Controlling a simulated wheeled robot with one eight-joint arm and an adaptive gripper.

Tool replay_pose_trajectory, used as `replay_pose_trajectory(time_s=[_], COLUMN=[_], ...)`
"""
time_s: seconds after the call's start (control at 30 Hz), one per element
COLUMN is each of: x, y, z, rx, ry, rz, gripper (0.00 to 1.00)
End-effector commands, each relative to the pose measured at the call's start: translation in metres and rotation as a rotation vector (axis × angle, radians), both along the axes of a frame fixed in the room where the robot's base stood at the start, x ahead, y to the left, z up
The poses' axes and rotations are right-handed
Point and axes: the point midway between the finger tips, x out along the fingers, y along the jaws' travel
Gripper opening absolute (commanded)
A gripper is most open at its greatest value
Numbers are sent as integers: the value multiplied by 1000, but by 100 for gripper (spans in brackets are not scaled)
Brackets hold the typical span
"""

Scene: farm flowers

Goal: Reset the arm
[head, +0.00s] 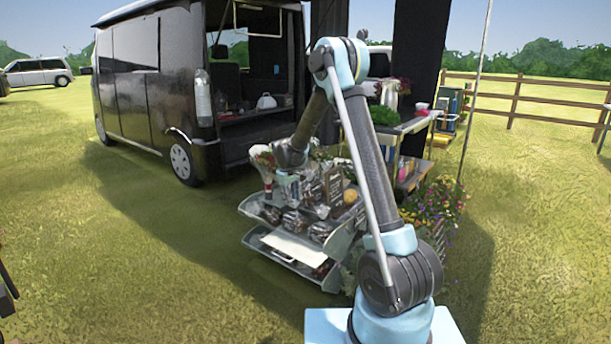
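My arm rises from the lower right, bends at a high elbow and slopes down to a dark wrist over a tiered grey cart (250,207) in the head view. My gripper (290,188) is small and blends into the clutter on the cart's upper level. I cannot tell whether its fingers are open or shut, or whether it touches anything. Several dark wrapped items (320,230) and a round yellow item (350,196) are on the upper level near it. My arm hides part of the cart's right side.
A black van (140,80) with an open back stands behind the cart. A side table (405,127) with plants and a flower bed (440,200) are to the right. The grass (120,260) at left is clear.

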Motion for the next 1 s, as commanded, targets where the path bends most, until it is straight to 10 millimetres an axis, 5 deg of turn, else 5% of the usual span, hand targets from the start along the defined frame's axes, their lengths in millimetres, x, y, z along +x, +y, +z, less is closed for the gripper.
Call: replay_pose_trajectory(time_s=[0.5,1.0], x=[-85,-195], y=[-97,-174], z=[107,163], rx=[59,116], ry=[-13,-26], rz=[-175,-344], gripper=[30,30])
